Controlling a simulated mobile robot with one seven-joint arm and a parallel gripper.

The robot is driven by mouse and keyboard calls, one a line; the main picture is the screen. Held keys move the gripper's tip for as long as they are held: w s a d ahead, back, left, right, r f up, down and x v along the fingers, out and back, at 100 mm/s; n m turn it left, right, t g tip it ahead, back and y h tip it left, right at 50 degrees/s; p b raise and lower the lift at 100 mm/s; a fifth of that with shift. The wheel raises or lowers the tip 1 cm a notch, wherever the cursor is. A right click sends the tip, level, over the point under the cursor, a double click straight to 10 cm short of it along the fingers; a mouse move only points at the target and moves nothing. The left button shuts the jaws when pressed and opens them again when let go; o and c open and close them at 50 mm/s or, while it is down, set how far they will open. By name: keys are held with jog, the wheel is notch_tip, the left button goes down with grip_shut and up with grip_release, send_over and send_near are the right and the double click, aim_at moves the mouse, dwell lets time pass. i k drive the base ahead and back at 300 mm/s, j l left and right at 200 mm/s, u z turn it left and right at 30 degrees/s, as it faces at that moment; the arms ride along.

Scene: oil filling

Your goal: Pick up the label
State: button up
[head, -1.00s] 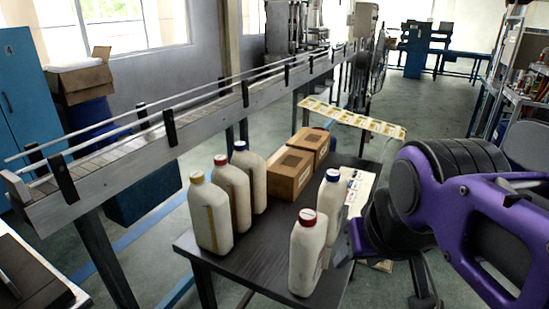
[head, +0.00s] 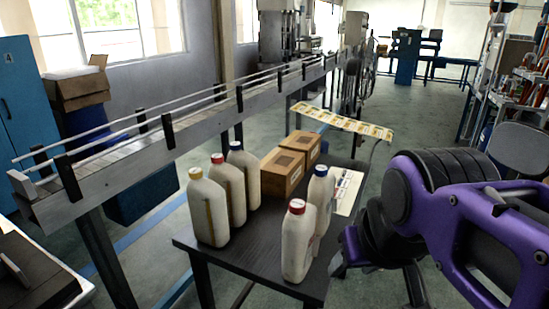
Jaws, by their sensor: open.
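A pale sheet with printed labels (head: 345,188) lies flat on the right side of the dark table (head: 255,262), behind the blue-capped bottle. A strip of yellow-and-white labels (head: 330,117) is stretched out behind the table. My gripper (head: 337,262) is at the table's right edge, low and to the right of the red-capped front bottle (head: 297,245). It is open, and only a small dark part of its end shows. My wrist hides most of it. I see nothing between its fingers. It is apart from the label sheet, nearer to the camera.
A blue-capped bottle (head: 319,200) stands between the front bottle and the label sheet. Several more white bottles (head: 207,212) stand on the left of the table, with cardboard boxes (head: 282,172) behind. A conveyor (head: 160,138) runs along the left. Shelving (head: 492,85) stands at the right.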

aim_at(332, 207)
jog(key=k+u, duration=0.3)
jog(key=k+j+u, duration=0.1)
jog(key=u, duration=0.15)
jog(key=l+u, duration=0.15)
jog(key=u, duration=0.35)
jog(key=l+u, duration=0.2)
jog(key=u, duration=0.25)
jog(key=l, duration=1.3)
jog(key=i+l, duration=0.1)
jog(key=l, duration=1.15)
